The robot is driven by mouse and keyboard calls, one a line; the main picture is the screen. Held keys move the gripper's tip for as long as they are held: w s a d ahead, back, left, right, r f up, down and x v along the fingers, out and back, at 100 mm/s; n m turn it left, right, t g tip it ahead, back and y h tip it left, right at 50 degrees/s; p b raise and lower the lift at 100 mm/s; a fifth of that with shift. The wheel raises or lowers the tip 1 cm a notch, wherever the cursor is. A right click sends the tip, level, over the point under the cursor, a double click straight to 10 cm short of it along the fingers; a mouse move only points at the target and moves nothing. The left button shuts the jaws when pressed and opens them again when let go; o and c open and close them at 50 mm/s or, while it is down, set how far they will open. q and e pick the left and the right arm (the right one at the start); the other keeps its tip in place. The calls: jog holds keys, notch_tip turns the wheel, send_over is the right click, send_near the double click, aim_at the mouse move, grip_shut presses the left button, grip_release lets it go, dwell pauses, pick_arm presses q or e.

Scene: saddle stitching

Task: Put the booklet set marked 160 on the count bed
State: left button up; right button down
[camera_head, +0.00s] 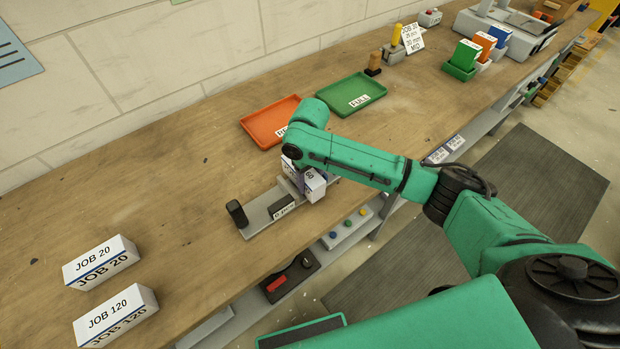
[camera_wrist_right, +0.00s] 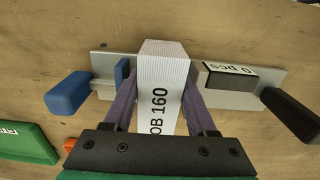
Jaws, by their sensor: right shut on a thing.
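The booklet set marked 160 (camera_wrist_right: 158,75) is a white block with its label reading "OB 160" in the right wrist view; in the head view its white end (camera_head: 314,189) shows below my wrist. My right gripper (camera_wrist_right: 160,92) is shut on it, one purple finger along each side. The count bed (camera_head: 262,213) is a grey plate with a small black display reading "0 pcs" (camera_head: 284,208) and a black knob at its left end. The set is over the right part of the bed, between the display and a blue handle (camera_wrist_right: 68,92). I cannot tell whether it touches the bed. My left gripper is not in view.
An orange tray (camera_head: 268,122) and a green tray (camera_head: 350,94) stand behind the bed.

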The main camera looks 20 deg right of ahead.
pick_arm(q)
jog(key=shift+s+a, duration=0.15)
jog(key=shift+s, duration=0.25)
pick_arm(e)
jog(key=shift+w+f, duration=0.1)
jog(key=shift+f, duration=0.15)
jog(key=shift+c, duration=2.4)
grip_release()
jog(key=shift+f, duration=0.1)
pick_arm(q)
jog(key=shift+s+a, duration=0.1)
pick_arm(e)
notch_tip(320, 180, up, 12)
jog(key=shift+r+b, duration=0.15)
jog(key=shift+b, duration=0.65)
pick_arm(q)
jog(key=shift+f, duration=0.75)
